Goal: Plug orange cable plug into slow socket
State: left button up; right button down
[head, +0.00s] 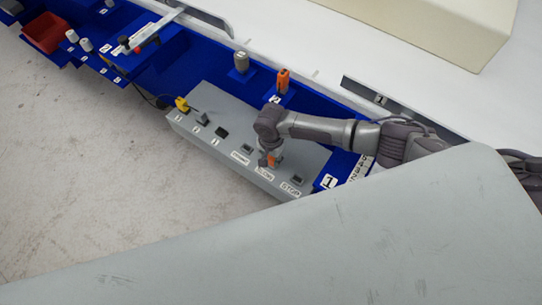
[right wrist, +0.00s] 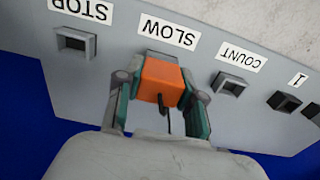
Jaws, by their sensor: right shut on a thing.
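My right gripper (right wrist: 160,97) is shut on the orange cable plug (right wrist: 161,80), one finger on each side of it. A short dark cable end comes out of the plug's near face. The plug covers most of the SLOW socket; only a grey edge of the socket shows behind it, below the SLOW label (right wrist: 168,32). I cannot tell how deep the plug sits. In the head view my right gripper (head: 271,157) and the orange plug (head: 278,158) are at the SLOW place on the grey socket box (head: 225,125). My left gripper is not in view.
The STOP socket (right wrist: 76,42) and COUNT socket (right wrist: 229,84) are empty on either side. A yellow plug (head: 182,103) is at the box's left end. Another orange piece (head: 283,80) and a grey cylinder (head: 241,62) stand behind on the blue tray.

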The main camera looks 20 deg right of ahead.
jog(key=shift+f, duration=0.15)
jog(key=c, duration=0.6)
grip_release()
jog(key=shift+r+p, duration=3.05)
jog(key=shift+p, duration=0.65)
